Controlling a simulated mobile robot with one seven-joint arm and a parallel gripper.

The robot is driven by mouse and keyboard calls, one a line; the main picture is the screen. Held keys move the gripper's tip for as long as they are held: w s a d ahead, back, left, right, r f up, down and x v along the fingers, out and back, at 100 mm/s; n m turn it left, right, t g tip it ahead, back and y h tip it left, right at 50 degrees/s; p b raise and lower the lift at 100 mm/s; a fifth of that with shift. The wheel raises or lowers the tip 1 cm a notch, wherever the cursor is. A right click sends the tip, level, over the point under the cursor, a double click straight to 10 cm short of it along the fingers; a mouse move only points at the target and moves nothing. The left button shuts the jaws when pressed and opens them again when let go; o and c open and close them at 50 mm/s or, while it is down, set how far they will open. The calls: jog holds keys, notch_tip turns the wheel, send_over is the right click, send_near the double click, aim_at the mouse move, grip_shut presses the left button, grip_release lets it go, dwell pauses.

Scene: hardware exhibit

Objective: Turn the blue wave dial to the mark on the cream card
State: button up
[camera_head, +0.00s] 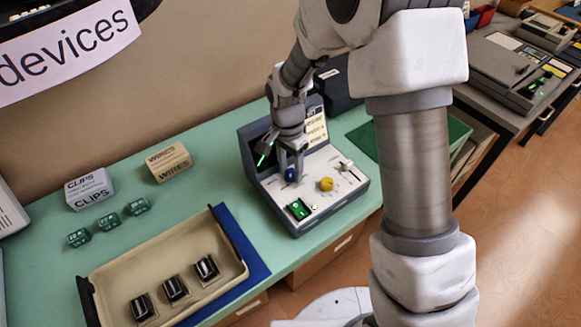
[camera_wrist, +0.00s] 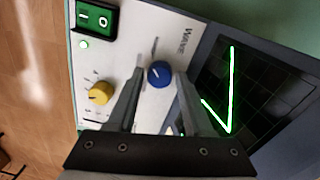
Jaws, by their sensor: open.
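The blue wave dial (camera_head: 291,174) is on the sloped white panel of a grey device (camera_head: 335,196). It also shows in the wrist view (camera_wrist: 159,74), under the printed word WAVE. My gripper (camera_head: 291,166) is above the dial, with fingers pointing down at it. In the wrist view my gripper (camera_wrist: 158,80) is open, with one finger on each side of the dial and gaps visible. The cream card (camera_head: 316,129) stands at the upper right of the device, partly hidden behind my arm; its writing is too small to read.
A yellow dial (camera_head: 327,184), a green switch (camera_head: 299,209) and a slider (camera_head: 346,165) share the panel. The screen (camera_wrist: 225,90) shows a green trace. A cream tray (camera_head: 110,270) with black parts stands left of the device, near boxes (camera_head: 90,188). Green bench top lies clear between.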

grip_shut()
jog(key=shift+n, duration=0.4)
jog(key=n, duration=0.3)
jog(key=shift+n, duration=2.5)
grip_release()
